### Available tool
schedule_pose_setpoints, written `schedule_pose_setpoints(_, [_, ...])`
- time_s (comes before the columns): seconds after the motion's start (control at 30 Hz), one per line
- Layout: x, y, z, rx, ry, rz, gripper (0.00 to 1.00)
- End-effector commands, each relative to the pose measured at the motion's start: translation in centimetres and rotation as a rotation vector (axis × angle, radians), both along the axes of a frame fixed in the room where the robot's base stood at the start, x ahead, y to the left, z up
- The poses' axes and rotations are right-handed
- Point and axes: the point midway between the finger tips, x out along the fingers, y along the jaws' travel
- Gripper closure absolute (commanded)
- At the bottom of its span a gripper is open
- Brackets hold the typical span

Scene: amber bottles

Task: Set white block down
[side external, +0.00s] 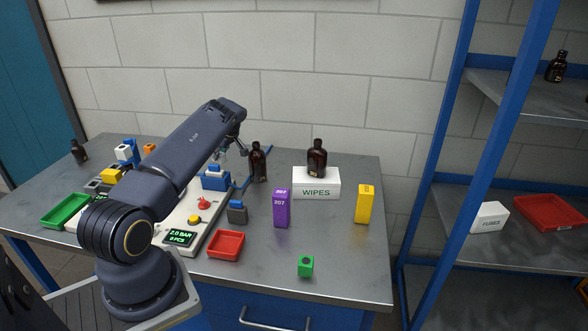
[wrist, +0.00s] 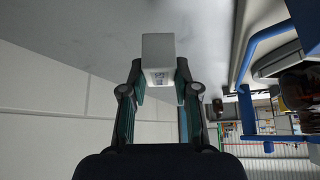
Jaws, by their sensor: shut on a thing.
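A white block (wrist: 158,50) with a small dark marking on its near face sits between the fingertips of my gripper (wrist: 158,84) in the wrist view. The gripper is shut on it, one finger on each side. In the side external view my gripper (side external: 222,154) is partly hidden behind my arm, above the back of the workbench (side external: 335,255) near a blue fixture (side external: 215,182). I cannot make out the block clearly there, nor tell whether it touches anything below.
An amber bottle (side external: 258,163) stands just right of my gripper. A purple box (side external: 282,212), a yellow box (side external: 362,205) and a red tray (side external: 226,244) stand nearer. The bench's front right is mostly clear.

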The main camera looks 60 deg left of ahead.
Motion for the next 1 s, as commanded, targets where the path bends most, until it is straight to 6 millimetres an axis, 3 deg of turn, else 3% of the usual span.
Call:
schedule_pose_setpoints(0.33, [0.0,0.0,-4.0,0.001,0.0,-0.001,1.0])
schedule_pose_setpoints(0.7, [0.0,0.0,-4.5,0.002,-0.001,-0.001,1.0])
schedule_pose_setpoints(0.73, [0.0,0.0,-4.5,0.002,-0.001,-0.001,0.68])
schedule_pose_setpoints(0.93, [0.0,0.0,-4.4,0.002,-0.001,-0.001,0.47])
schedule_pose_setpoints(1.0, [0.0,0.0,-4.4,0.002,-0.001,-0.001,0.45])
